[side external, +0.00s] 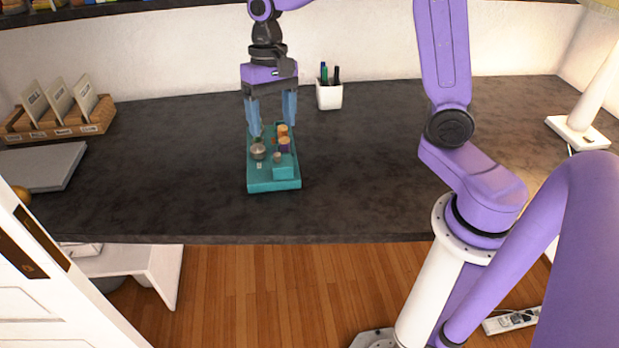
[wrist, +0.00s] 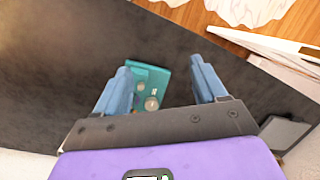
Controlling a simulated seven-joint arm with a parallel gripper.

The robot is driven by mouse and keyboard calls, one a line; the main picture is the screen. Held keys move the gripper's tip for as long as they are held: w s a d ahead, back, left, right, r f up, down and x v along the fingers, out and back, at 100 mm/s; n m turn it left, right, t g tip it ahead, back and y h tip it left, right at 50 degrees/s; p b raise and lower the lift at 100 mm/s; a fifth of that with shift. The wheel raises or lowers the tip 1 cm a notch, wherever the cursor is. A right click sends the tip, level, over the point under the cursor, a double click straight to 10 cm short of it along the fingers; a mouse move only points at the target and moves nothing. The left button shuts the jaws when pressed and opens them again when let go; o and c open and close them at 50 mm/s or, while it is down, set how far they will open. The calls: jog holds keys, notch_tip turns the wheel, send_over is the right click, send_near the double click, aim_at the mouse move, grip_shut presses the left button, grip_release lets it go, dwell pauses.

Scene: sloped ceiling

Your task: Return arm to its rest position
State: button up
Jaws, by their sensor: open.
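My gripper (side external: 271,122) is open, with its two blue fingers pointing down over the dark desk. In the side external view its fingertips are over the far part of a teal tray (side external: 272,184) that holds several small items. These include a round metallic piece (side external: 258,151) and orange-topped pieces (side external: 283,133). In the wrist view the fingers (wrist: 162,78) are spread wide with nothing held between them. The teal tray (wrist: 155,66) shows between and beyond them, partly hidden by the left finger. I cannot tell whether the fingertips touch the tray.
The dark desk (side external: 380,170) is clear right of the tray. A white pen cup (side external: 329,95) stands behind it. A wooden card holder (side external: 60,128) and grey flat case (side external: 45,165) are at left. A lamp base (side external: 578,131) is far right. A shelf edge (side external: 120,8) runs above.

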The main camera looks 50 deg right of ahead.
jog(key=s+d+f+n+t+h, duration=0.1)
jog(key=s+d+n, duration=0.2)
jog(key=s+n, duration=1.3)
jog(key=s, duration=0.8)
jog(key=shift+s+f+t, duration=0.2)
jog(key=shift+s+t, duration=0.05)
jog(key=shift+t, duration=0.05)
